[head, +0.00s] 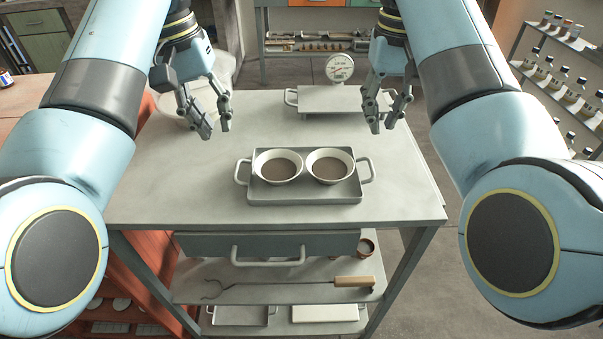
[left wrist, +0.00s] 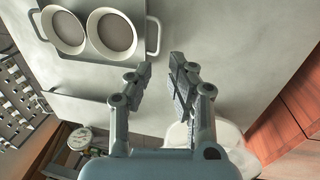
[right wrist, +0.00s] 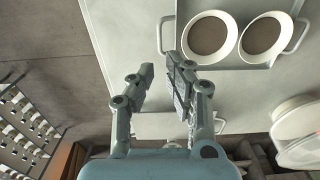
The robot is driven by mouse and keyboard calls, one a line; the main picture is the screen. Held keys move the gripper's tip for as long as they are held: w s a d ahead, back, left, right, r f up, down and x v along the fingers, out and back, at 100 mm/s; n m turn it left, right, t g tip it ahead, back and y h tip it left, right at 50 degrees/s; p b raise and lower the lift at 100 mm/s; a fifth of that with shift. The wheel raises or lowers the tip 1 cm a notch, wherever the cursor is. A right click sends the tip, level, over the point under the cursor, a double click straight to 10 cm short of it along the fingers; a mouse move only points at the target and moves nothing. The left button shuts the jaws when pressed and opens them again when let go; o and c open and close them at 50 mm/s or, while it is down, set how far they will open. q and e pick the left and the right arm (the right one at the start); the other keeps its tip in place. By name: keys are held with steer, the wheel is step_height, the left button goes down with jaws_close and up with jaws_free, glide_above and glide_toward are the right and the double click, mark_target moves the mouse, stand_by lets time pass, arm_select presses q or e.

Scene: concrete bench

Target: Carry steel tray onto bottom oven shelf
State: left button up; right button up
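The steel tray (head: 305,197) lies flat on the bench, long side across, with a loop handle at each end. Two white bowls (head: 278,166) (head: 330,166) with brown contents stand side by side in it. My left gripper (head: 214,133) is open and empty above the bench, behind and left of the tray's left handle (head: 242,172). My right gripper (head: 382,129) is open and empty, behind and right of the right handle (head: 366,170). Neither touches the tray. The tray also shows in the left wrist view (left wrist: 125,57). No oven can be made out.
A second flat tray (head: 318,107) with handles lies at the bench's back, a dial scale (head: 339,68) behind it. Pale round dishes (head: 190,103) stand back left, partly hidden by my left gripper.

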mark_target(236, 168)
stand_by(0.3)
